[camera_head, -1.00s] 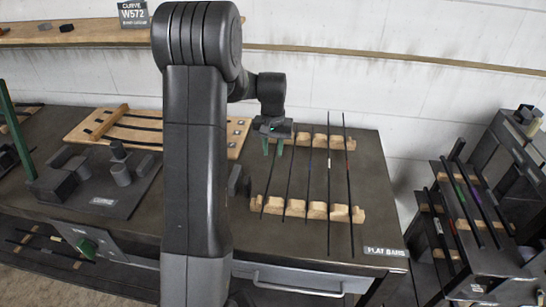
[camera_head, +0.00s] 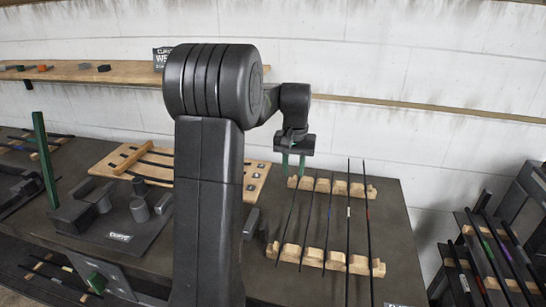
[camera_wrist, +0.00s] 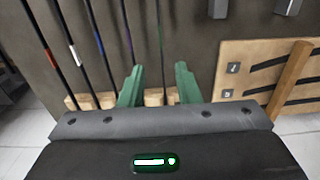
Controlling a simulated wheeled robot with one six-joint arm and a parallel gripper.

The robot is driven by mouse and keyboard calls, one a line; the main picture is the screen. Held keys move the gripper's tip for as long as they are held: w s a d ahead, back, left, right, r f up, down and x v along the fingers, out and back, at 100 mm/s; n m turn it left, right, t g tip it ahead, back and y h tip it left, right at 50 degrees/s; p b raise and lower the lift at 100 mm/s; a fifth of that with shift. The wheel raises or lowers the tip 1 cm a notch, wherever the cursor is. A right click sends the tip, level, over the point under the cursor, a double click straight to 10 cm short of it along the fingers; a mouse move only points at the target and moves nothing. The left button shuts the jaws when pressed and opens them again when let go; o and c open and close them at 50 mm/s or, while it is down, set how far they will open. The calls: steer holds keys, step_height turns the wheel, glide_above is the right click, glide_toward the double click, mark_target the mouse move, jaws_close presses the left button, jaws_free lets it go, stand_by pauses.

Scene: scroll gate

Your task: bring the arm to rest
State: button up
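My gripper (camera_head: 294,163) hangs from my raised arm above the back left part of the flat-bar rack. Its two green fingers are spread apart with nothing held between them. They also show in the wrist view (camera_wrist: 158,85), with a thin bar behind the gap, lower down on the rack. Several thin dark bars (camera_head: 348,215) lie across two notched wooden rests (camera_head: 313,257); some carry white, red or blue bands. My arm covers part of the bench in the head view.
A wooden board (camera_head: 258,180) with dark strips lies left of the rack. A bending fixture (camera_head: 137,235) and green post (camera_head: 45,160) stand at left. A stepped dark stand (camera_head: 490,255) with more bars is at right. A shelf (camera_head: 120,74) runs along the wall.

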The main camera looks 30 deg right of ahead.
step_height(320, 180, down, 14)
steer(key=shift+r+p, duration=0.1)
steer(key=shift+p, duration=0.45)
steer(key=shift+r, duration=0.3)
steer(key=shift+f, duration=0.15)
